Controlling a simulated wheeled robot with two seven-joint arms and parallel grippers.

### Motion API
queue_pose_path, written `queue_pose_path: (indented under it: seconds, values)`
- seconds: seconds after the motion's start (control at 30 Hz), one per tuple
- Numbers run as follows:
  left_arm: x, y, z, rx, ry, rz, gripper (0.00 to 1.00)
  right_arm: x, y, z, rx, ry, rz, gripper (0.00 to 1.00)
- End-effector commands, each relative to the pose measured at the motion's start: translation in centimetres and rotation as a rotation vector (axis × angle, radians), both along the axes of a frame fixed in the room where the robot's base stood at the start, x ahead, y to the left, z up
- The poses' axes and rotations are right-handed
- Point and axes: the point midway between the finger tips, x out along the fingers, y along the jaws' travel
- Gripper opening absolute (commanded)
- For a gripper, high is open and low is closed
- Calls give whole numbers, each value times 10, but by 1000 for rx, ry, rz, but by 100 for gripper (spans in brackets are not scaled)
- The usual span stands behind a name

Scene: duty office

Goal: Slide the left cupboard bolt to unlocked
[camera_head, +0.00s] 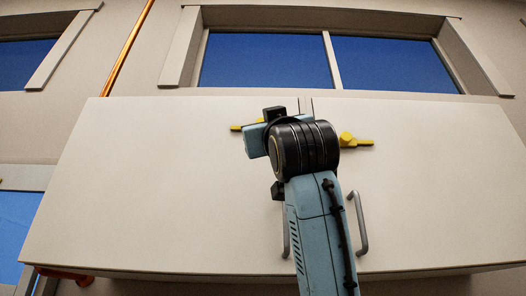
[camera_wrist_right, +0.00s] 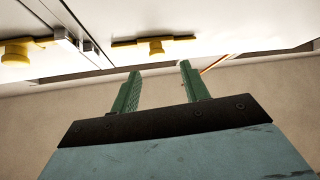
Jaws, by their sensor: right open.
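The white cupboard (camera_head: 180,190) fills the middle of the head view. Its left bolt (camera_head: 236,127) is yellow and partly hidden behind my right wrist. The yellow right bolt (camera_head: 355,141) shows right of the wrist. In the right wrist view, which looks upside down, the left bolt's bar and knob (camera_wrist_right: 155,46) lie just beyond the fingertips, and the right bolt (camera_wrist_right: 18,50) is at the left edge. My right gripper (camera_wrist_right: 159,67) is open, its green fingers empty and apart, roughly lined up with the left bolt's knob. Contact is not visible. My left gripper is out of view.
Metal catch pieces (camera_wrist_right: 66,40) sit between the bolts. Two grey door handles (camera_head: 361,225) are lower on the front, the left one partly behind my right arm. Windows (camera_head: 265,62) are above the cupboard. An orange pipe (camera_head: 130,45) runs up the wall at left.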

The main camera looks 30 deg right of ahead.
Motion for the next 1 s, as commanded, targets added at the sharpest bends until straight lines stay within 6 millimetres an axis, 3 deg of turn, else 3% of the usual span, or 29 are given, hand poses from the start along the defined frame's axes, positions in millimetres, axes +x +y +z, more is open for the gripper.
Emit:
queue_pose_path:
  seconds: [0.1,0.33,1.0]
  values:
    - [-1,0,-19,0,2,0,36,-19,6,-23,0,-4,3,45]
    - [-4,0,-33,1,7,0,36,-42,13,-43,1,0,2,45]
    - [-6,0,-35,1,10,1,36,-47,15,-46,1,1,1,45]
